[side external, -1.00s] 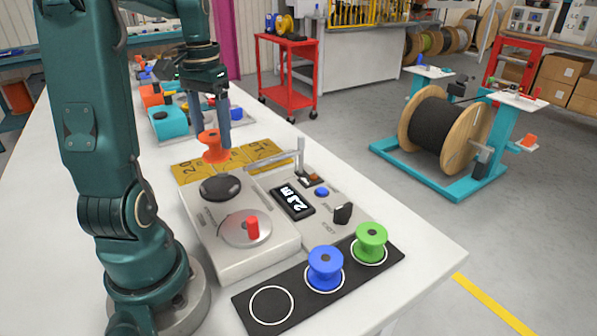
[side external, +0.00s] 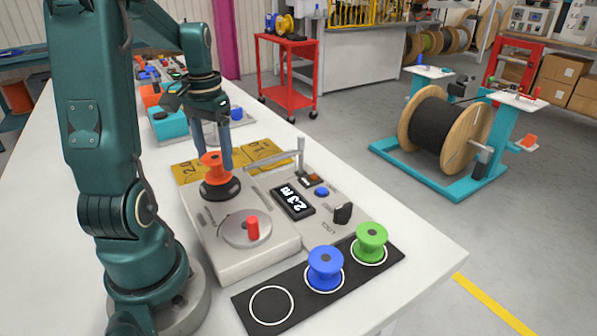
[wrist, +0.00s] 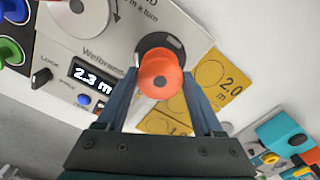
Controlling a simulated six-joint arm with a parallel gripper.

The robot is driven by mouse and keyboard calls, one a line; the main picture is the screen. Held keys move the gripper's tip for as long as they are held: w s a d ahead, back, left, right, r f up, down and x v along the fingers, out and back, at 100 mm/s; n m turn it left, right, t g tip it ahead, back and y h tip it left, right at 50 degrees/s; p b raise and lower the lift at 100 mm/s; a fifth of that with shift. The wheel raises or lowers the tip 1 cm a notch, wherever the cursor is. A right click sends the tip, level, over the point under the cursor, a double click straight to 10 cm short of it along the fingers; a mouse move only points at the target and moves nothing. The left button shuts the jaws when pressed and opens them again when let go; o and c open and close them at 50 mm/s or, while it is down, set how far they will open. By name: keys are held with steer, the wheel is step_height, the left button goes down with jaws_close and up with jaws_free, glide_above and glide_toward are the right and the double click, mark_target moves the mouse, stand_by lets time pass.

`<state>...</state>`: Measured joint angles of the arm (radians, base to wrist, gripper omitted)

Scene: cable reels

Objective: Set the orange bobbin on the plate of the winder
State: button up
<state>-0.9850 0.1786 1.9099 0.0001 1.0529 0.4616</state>
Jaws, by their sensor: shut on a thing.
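The orange bobbin (side external: 211,168) is upright between the fingers of my gripper (side external: 211,150), which is shut on it. It also shows between the fingertips in the wrist view (wrist: 161,76). The winder (side external: 262,258) is a light grey unit. Its round black plate (side external: 221,190) lies directly under the bobbin and shows partly behind it in the wrist view (wrist: 158,42). The bobbin's lower flange is at or just above the plate; I cannot tell if they touch.
A silver disc with a red crank knob (side external: 253,228) sits nearer on the winder. A black strip (side external: 297,306) holds a blue bobbin (side external: 325,267), a green bobbin (side external: 371,243) and an empty ring. A metal arm (side external: 300,153) stands up behind the display. Yellow cards (side external: 262,149) lie behind.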

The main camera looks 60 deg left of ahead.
steer(key=shift+f, duration=1.05)
steer(key=o, duration=1.4)
steer(key=shift+r, duration=0.1)
step_height(320, 180, up, 8)
steer(key=shift+f, duration=0.1)
